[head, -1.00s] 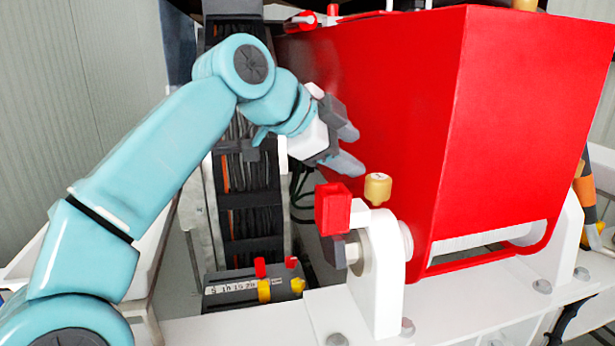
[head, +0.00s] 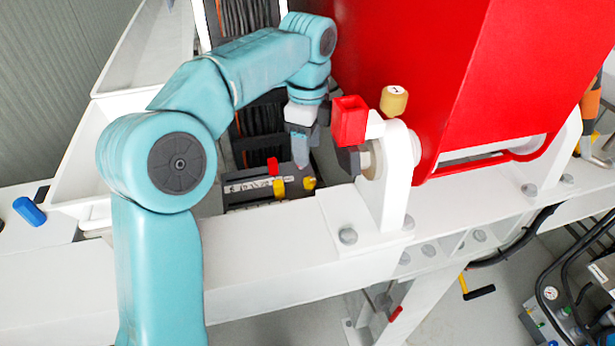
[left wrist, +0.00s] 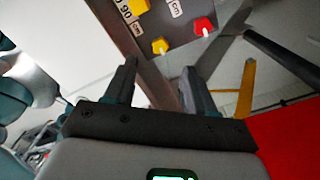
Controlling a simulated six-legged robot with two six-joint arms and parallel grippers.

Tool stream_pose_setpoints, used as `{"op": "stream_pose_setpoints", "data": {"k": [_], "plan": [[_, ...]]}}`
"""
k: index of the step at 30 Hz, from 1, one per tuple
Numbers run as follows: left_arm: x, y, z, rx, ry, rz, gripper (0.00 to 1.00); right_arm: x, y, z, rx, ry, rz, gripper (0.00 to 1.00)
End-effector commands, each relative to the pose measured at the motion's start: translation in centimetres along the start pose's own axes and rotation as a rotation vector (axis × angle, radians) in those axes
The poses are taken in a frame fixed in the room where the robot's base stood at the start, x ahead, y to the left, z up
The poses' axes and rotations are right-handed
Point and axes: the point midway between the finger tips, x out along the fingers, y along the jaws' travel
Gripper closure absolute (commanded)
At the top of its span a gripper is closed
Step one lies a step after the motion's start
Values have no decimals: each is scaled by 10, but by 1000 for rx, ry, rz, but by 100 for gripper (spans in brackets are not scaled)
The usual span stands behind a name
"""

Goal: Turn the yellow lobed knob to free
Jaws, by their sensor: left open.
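The yellow lobed knob (head: 309,183) sits on the near right end of a dark box (head: 250,198) with a white scale strip. It also shows in the left wrist view (left wrist: 160,46), with a short pale stub on it. My left gripper (head: 302,160) points down just above and behind the knob, apart from it. In the left wrist view the gripper (left wrist: 160,72) is open and empty, with the knob lying ahead between its fingertips. A red lobed knob (left wrist: 202,26) stands beside the yellow one; in the head view my gripper hides it. My right gripper is not in view.
The box also bears a yellow slider (head: 279,188) and a red slider (head: 272,165). A white bracket (head: 393,185) with a red block (head: 349,121) stands close right of the gripper. A large red hopper (head: 420,60) rises behind. A white beam (head: 270,240) runs in front.

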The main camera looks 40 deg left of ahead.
Motion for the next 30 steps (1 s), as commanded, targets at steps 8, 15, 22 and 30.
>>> {"op": "stream_pose_setpoints", "data": {"k": [8,15,22,30], "plan": [[62,-1,0,2,1,2,45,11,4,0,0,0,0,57],[85,-2,1,3,1,-1,45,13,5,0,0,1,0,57],[87,-2,1,4,2,-2,45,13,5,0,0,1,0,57],[87,-2,1,4,2,-2,100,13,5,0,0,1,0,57]]}}
